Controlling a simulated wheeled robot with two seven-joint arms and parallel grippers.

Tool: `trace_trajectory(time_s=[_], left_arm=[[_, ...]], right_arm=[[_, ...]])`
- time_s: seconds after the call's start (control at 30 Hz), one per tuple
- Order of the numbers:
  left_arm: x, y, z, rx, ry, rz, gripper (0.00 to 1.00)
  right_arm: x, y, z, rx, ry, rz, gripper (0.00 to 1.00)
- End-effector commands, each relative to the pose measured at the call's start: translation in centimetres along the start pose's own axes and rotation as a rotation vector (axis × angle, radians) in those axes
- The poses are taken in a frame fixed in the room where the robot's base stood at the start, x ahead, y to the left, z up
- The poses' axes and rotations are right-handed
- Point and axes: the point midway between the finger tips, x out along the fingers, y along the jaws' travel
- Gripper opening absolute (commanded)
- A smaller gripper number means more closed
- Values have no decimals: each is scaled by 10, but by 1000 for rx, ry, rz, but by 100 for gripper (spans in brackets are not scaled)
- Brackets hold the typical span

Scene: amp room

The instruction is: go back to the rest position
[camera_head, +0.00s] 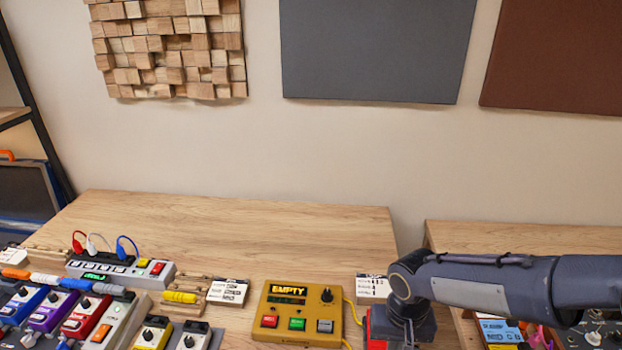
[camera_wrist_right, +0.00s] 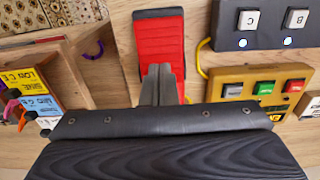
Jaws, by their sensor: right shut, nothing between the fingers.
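My right arm reaches in from the right in the head view, with its wrist bent down over the front of the table. My right gripper shows in the right wrist view (camera_wrist_right: 158,72), its two grey fingers together and empty. The fingers lie in front of a red pedal with a black end (camera_wrist_right: 158,35); I cannot tell whether they touch it. In the head view my wrist hides most of this pedal and the fingers. My left gripper is in neither view.
The yellow box reading EMPTY (camera_head: 292,328) stands just left of my right wrist. A grey power strip (camera_head: 120,271) and several coloured pedals fill the front left. A second table (camera_head: 520,237) stands right, beyond a gap. The main table's back half (camera_head: 250,225) is clear.

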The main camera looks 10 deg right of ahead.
Motion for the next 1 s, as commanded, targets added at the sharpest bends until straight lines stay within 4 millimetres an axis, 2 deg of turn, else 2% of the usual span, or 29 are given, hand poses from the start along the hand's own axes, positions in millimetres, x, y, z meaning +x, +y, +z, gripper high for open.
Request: trace_trajectory(time_s=[0.17, 0.3, 0.5, 0.7, 1.0], left_arm=[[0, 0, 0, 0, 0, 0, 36], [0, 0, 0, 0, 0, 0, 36], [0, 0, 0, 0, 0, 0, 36], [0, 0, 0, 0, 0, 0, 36], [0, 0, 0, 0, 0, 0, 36]], right_arm=[[-28, 13, 19, 2, 61, -56, 0], [-59, 23, 51, -10, 155, -157, 0], [-84, 23, 92, -46, 308, -313, 0], [-93, 18, 112, -77, 408, -404, 0], [-94, 17, 115, -86, 423, -418, 0]])
